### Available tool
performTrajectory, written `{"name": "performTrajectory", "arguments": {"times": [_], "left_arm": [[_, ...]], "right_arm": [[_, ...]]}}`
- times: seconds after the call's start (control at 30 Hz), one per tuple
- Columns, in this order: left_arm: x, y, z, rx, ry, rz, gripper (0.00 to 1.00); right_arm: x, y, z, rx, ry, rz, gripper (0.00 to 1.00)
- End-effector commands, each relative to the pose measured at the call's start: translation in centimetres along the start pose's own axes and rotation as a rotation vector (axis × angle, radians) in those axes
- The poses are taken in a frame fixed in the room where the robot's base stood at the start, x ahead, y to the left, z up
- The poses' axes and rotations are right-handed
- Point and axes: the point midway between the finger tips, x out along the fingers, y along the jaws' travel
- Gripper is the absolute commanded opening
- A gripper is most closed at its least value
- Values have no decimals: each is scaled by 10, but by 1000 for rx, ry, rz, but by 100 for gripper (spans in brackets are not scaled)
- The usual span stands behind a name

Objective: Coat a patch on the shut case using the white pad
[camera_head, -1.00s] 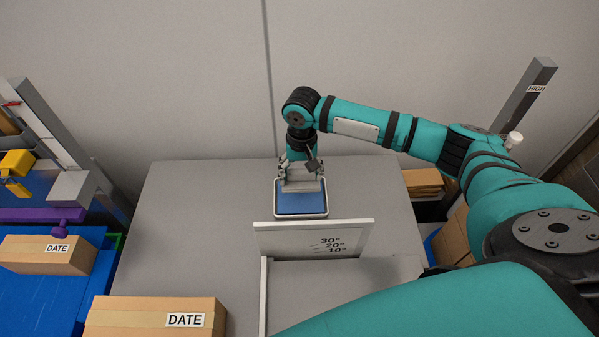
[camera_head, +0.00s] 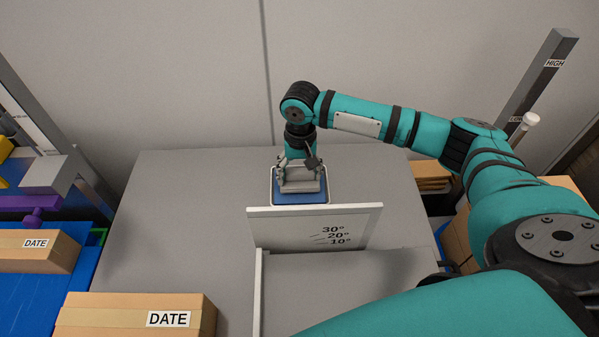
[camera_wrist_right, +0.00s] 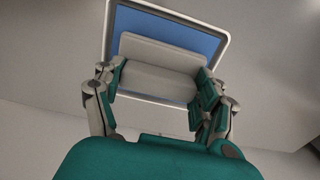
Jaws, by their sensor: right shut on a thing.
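My right gripper (camera_head: 299,176) is shut on the white pad (camera_head: 301,187), a pale block, over a white-rimmed tray with a blue inside (camera_head: 300,198). The right wrist view shows the pad (camera_wrist_right: 160,80) between the fingers, with the blue surface (camera_wrist_right: 165,30) behind it. I cannot tell whether the pad touches the blue. A shut cardboard case (camera_head: 130,318) labelled DATE stands at the table's near left. A similar box (camera_head: 38,252) with a DATE label is farther left on a blue surface. My left gripper is not in view.
An upright pale board (camera_head: 290,228) marked 30, 20 and 10 stands just in front of the tray. The grey table (camera_head: 190,220) is clear left of it. A post (camera_head: 535,90) labelled HIGH and several brown boxes (camera_head: 428,172) are at the right.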

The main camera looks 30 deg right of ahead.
Motion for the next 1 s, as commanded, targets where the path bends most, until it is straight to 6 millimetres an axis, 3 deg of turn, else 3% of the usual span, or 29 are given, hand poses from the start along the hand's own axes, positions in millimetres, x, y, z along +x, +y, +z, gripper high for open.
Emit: {"name": "performTrajectory", "arguments": {"times": [1.0], "left_arm": [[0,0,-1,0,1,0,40]], "right_arm": [[5,0,0,-1,-1,-1,46]]}}
